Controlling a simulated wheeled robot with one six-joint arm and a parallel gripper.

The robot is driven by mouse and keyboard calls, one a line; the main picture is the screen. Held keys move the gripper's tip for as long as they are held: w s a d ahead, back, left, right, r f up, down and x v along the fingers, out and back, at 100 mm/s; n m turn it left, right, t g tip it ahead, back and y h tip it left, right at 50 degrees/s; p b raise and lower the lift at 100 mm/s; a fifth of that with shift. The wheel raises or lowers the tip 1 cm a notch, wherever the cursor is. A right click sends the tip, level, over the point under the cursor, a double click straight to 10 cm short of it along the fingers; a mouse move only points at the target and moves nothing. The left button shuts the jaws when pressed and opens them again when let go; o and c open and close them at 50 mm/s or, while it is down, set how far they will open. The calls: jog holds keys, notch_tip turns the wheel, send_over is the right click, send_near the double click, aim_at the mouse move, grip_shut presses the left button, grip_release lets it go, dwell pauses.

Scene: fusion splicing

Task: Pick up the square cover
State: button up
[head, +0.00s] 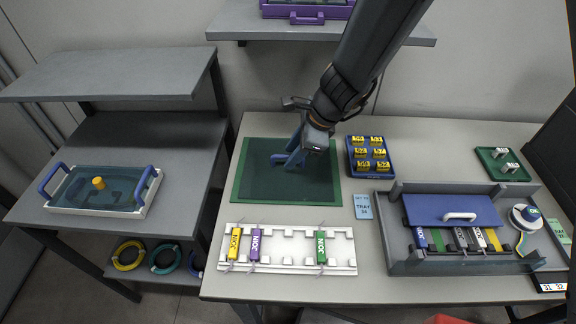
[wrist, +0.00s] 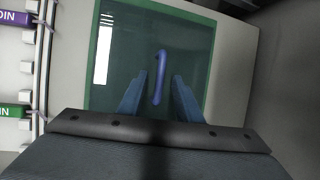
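The square cover (head: 320,183) is a dark translucent sheet with a raised blue bar handle (wrist: 159,78). It lies on the green-edged mat or tray (head: 238,194) at the left of the table. My gripper (head: 290,161) is low over the cover, by its handle. In the wrist view my gripper (wrist: 155,90) is open, with one blue finger on each side of the handle. Gaps show between the handle and both fingers. What lies under the cover is not clear.
A white rack (head: 290,262) with coloured NOIC-style modules lies in front. A blue box of yellow labelled parts (head: 371,156) is to the right. A grey tray (head: 394,240) holds a blue lid (head: 440,207) with a white handle. A lidded tray (head: 130,195) sits on the left shelf.

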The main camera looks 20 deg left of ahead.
jog(key=shift+a, duration=0.1)
grip_shut()
dwell(0.3)
